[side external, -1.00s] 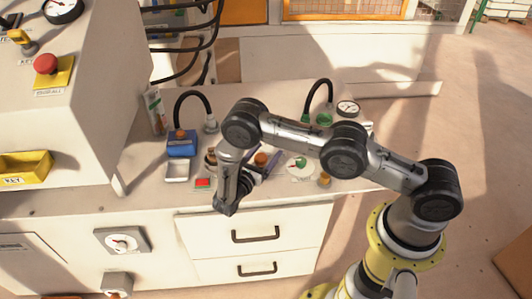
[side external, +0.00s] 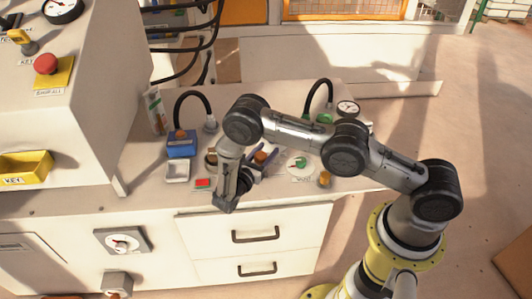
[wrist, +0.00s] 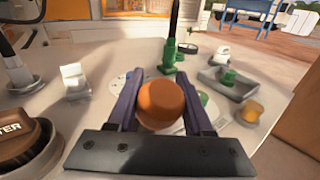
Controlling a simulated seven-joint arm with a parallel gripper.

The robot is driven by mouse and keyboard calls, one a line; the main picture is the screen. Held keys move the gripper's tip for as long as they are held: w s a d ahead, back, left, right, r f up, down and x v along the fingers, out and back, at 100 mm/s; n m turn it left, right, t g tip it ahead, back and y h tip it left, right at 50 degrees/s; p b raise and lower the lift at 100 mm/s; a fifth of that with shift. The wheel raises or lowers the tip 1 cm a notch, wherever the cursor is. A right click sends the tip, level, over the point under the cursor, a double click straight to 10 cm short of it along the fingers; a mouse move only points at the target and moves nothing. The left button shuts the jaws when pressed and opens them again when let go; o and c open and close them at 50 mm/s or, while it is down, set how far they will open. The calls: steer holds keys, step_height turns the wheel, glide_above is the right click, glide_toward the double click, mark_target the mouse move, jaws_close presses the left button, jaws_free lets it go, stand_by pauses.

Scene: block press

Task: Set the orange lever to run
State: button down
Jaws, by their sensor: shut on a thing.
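The orange lever's round knob (wrist: 162,104) sits between the two dark purple fingers of my gripper (wrist: 160,80) in the wrist view. My gripper is shut on it. The lever's arm and base are mostly hidden by my gripper and the knob. I cannot read any run mark or tell which setting the lever has.
A blue box with an orange top (side external: 181,143) and a small white tray (side external: 177,171) stand left on the bench. A red button (side external: 203,183) lies near the front edge. Black hoses arch behind.

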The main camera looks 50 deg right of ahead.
steer(key=shift+w+d+r+n+y, duration=0.15)
steer(key=shift+w+d+n+y, duration=0.15)
steer(key=shift+w+d+y, duration=0.15)
steer(key=w+d+n+g+y, duration=0.1)
steer(key=w+d+y, duration=0.1)
steer(key=w+d+f+n+g+y, duration=0.1)
steer(key=w+d+y, duration=0.1)
steer(key=shift+w+d+f+n+y, duration=0.2)
steer(key=shift+n+y, duration=0.05)
steer(key=shift+n, duration=0.05)
steer(key=shift+w+d+f, duration=0.4)
steer(key=shift+w+f, duration=0.05)
steer(key=shift+f, duration=0.2)
steer(key=shift+c, duration=1.5)
jaws_free()
steer(key=shift+r, duration=0.2)
